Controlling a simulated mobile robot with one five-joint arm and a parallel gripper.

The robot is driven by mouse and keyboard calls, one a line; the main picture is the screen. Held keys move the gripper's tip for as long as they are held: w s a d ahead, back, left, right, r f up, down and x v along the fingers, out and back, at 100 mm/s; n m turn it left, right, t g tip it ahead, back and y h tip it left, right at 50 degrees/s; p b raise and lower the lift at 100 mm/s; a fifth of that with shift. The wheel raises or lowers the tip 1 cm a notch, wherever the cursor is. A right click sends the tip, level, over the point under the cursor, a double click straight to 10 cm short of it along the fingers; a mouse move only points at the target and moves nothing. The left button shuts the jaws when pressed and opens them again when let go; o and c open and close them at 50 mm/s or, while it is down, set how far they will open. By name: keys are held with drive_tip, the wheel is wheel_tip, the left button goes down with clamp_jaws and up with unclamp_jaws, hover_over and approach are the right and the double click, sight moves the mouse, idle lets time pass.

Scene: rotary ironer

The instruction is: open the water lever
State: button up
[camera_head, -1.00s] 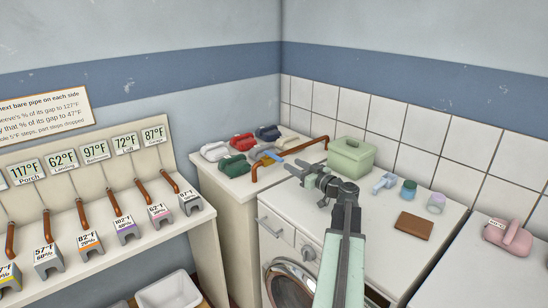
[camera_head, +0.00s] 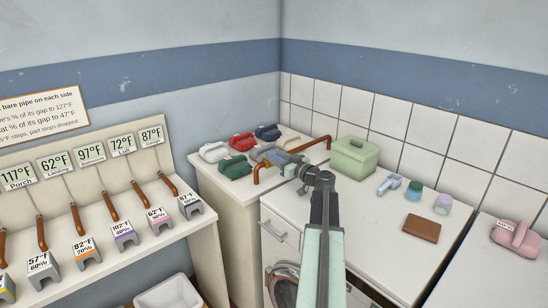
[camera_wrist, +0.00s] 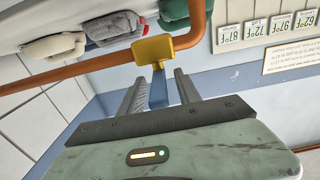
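The water lever shows in the wrist view as a yellow block (camera_wrist: 152,49) on the copper pipe (camera_wrist: 90,66), with a blue bar (camera_wrist: 158,90) extending from it toward me. My gripper (camera_wrist: 159,78) is open, with one finger on each side of the blue bar. Gaps show on both sides of the bar, and I see no clear contact. In the head view my gripper (camera_head: 287,168) is beside the copper pipe (camera_head: 304,146) at the counter's corner. There the lever is small and partly hidden by my gripper.
Several coloured bundles (camera_head: 236,167) lie close behind the pipe. A green lidded box (camera_head: 355,156) stands on the white machine top, with a brown wallet-like block (camera_head: 422,229) and small containers (camera_head: 415,190) to its right. A shelf with gauge cards and pipes (camera_head: 105,205) is at left.

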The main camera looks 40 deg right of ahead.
drive_tip(key=shift+w+d, duration=0.1)
drive_tip(key=shift+w, duration=0.7)
clamp_jaws()
idle(0.7)
